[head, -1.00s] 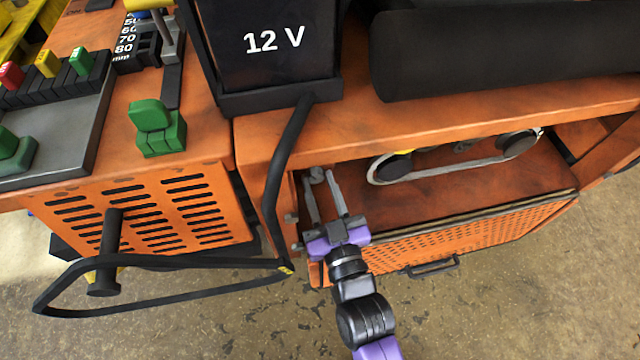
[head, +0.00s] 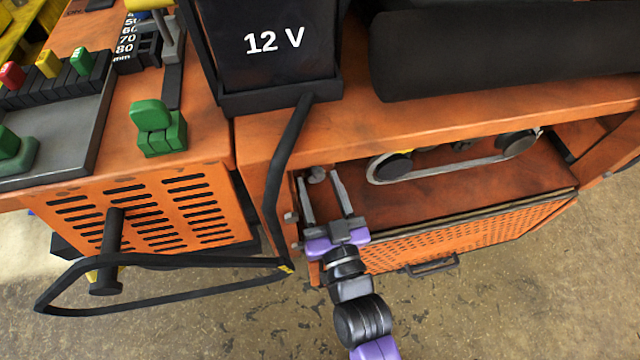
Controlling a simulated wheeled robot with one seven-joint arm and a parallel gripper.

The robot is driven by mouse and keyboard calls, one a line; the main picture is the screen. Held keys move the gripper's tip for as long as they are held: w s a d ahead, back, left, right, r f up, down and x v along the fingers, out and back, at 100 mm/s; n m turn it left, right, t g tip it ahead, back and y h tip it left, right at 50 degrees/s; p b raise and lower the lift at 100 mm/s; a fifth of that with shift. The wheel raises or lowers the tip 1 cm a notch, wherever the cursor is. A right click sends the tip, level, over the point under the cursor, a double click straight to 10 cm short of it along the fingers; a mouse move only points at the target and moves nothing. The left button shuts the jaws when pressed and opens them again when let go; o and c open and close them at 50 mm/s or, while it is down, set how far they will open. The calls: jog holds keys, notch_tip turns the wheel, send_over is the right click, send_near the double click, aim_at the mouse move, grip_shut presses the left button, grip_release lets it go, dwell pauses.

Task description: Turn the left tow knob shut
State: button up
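A small grey knob (head: 317,174) shows inside the orange mower body, at the upper left corner of the open bay. I take it to be the left tow knob, but it is too small to tell how far it is turned. My gripper (head: 317,176) reaches into the bay from below. Its two grey fingers are spread, one on each side of the knob, with visible gaps. They appear apart from it, though depth is hard to judge. The purple base of my gripper is at the bay's front edge.
A black bar (head: 277,190) runs down just left of my gripper. An orange perforated panel (head: 470,235) with a dark handle lies to the right. A belt on two pulleys (head: 450,168) is deeper in the bay. The 12 V battery (head: 270,60) stands above.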

dwell(0.3)
jog(key=v, duration=0.7)
jog(key=shift+s+d+b, duration=0.15)
jog(key=shift+s+b, duration=0.2)
jog(key=shift+c, duration=0.4)
